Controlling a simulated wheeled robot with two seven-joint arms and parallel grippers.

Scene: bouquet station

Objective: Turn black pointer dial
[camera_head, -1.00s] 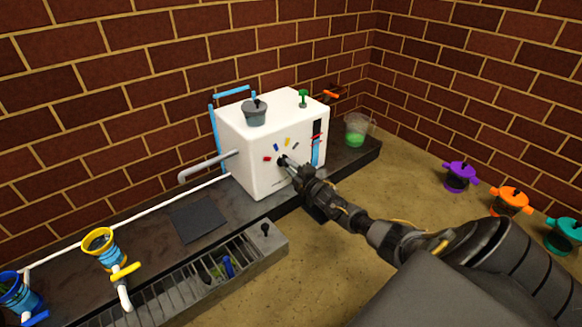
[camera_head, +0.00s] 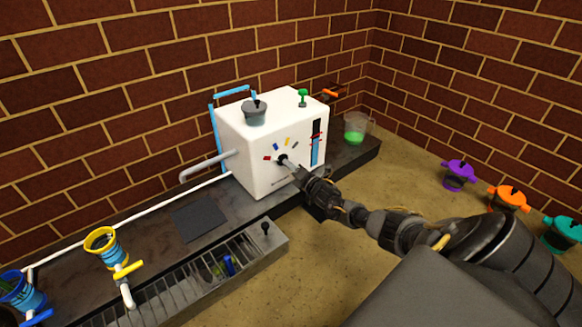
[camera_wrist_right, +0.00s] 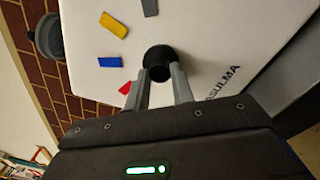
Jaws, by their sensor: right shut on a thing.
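The black pointer dial (camera_wrist_right: 158,60) is on the front face of a white box-shaped machine (camera_head: 258,168), ringed on one side by red, yellow, blue and grey marks. In the right wrist view my right gripper (camera_wrist_right: 160,78) has its two fingers on either side of the dial, shut on it. In the head view my right gripper (camera_head: 289,162) reaches the machine's face from the lower right and partly covers the dial (camera_head: 282,159). Which mark the pointer faces cannot be told. My left gripper is not in view.
The machine stands on a dark counter (camera_head: 180,250) against a brick wall. A clear jug with green liquid (camera_head: 355,128) stands to its right. A grated tray (camera_head: 205,290), a yellow funnel (camera_head: 102,240) and a blue one (camera_head: 20,290) are on the left. Purple, orange and teal items line the right.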

